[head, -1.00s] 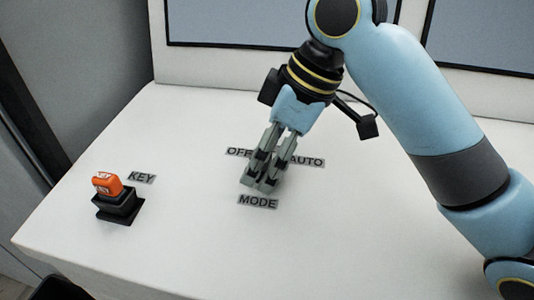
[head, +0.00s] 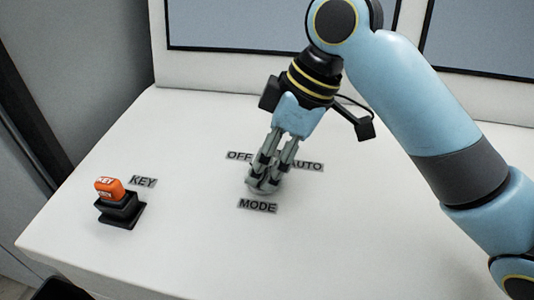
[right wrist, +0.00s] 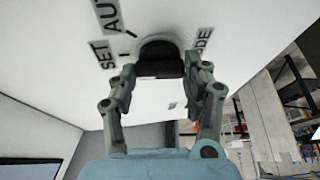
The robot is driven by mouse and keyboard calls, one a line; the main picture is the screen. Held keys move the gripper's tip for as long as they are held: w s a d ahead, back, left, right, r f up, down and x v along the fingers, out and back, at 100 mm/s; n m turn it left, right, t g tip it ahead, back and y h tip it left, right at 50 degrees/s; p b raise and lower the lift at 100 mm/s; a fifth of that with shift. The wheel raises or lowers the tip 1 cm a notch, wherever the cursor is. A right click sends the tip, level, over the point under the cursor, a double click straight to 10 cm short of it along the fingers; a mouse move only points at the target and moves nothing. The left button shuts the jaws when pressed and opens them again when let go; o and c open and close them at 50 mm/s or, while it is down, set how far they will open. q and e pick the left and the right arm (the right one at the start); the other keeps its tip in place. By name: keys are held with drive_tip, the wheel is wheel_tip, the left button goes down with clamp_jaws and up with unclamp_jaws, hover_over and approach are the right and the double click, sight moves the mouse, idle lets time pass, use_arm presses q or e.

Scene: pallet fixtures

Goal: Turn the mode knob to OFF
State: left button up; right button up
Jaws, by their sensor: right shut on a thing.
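The mode knob is a black knob on a round base, shown in the right wrist view (right wrist: 159,62). My right gripper (head: 264,180) comes down over it from above, and its two fingers are shut on the knob's sides. In the head view the fingers hide most of the knob, so its pointing direction cannot be told. The OFF label (head: 239,155) is to the upper left of the fingers and the AUTO label (head: 308,165) to the upper right, partly covered. The MODE label (head: 257,206) lies just below. My left gripper is not in view.
An orange key (head: 108,188) stands in a black switch block (head: 120,210) at the left, beside the KEY label (head: 143,182). The white panel (head: 190,230) is clear between. A SET label (right wrist: 102,54) shows in the right wrist view. Screens (head: 240,25) stand behind.

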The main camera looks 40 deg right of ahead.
drive_tip(key=shift+r+n+g+p, duration=0.2)
drive_tip(key=shift+n+g+p, duration=0.2)
drive_tip(key=shift+n+p, duration=0.7)
drive_tip(key=shift+w+n+y+p, duration=0.1)
drive_tip(key=shift+n+y+p, duration=0.35)
drive_tip(key=shift+n, duration=0.35)
drive_tip(key=shift+f+n+g+p, duration=0.1)
drive_tip(key=shift+n+g+p, duration=0.4)
drive_tip(key=shift+n, duration=0.6)
drive_tip(key=shift+n+g+y, duration=0.25)
drive_tip(key=shift+n+g, duration=0.25)
drive_tip(key=shift+n, duration=0.7)
drive_tip(key=o, duration=1.2)
drive_tip(key=shift+f, duration=0.1)
drive_tip(key=shift+c, duration=0.2)
drive_tip(key=shift+d, duration=0.1)
